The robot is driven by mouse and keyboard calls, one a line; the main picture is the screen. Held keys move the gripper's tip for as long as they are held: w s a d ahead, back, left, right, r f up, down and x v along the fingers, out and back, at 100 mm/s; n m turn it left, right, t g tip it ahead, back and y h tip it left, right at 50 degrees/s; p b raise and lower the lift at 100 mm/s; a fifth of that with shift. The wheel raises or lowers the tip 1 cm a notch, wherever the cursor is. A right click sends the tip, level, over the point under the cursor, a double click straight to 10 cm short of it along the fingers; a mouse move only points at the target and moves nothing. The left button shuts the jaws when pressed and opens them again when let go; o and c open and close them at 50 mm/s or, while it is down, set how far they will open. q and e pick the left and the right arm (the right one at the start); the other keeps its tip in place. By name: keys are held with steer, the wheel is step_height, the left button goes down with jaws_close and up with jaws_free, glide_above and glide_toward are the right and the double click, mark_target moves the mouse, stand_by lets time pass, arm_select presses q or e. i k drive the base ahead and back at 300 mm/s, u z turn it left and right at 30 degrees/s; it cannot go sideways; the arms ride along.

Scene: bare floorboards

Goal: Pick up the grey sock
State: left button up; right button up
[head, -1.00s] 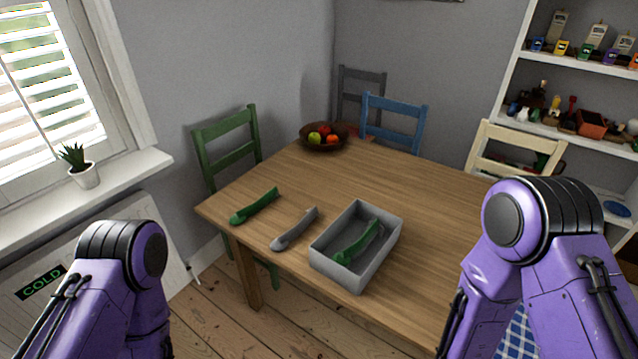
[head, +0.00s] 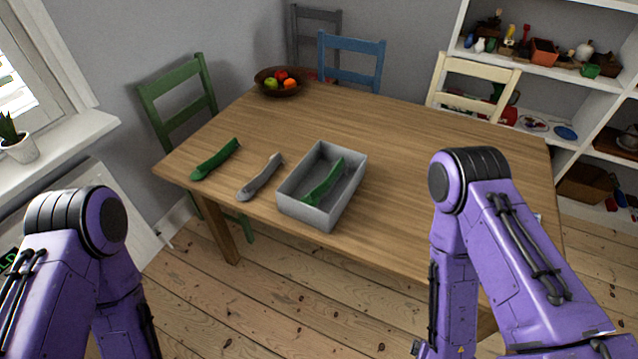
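A grey sock (head: 260,178) lies on the wooden table (head: 400,130) near its front left edge, in the head view. A green sock (head: 216,160) lies to its left, apart from it. A grey box (head: 307,213) stands just to its right, with another green sock (head: 327,183) inside. My two purple arms show at the lower left and lower right, well short of the grey sock. Both grippers are out of the picture, so I cannot see whether they hold anything.
A bowl of fruit (head: 281,88) stands at the table's far left corner. Green (head: 181,100), blue (head: 351,63) and cream (head: 474,82) chairs stand around the table. Shelves (head: 590,70) fill the right wall. The table's middle and right are clear, as is the floor in front.

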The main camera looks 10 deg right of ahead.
mark_target(249, 190)
steer(key=k, duration=0.5)
steer(key=u, duration=0.95)
steer(key=i, duration=0.95)
steer(key=z, duration=1.8)
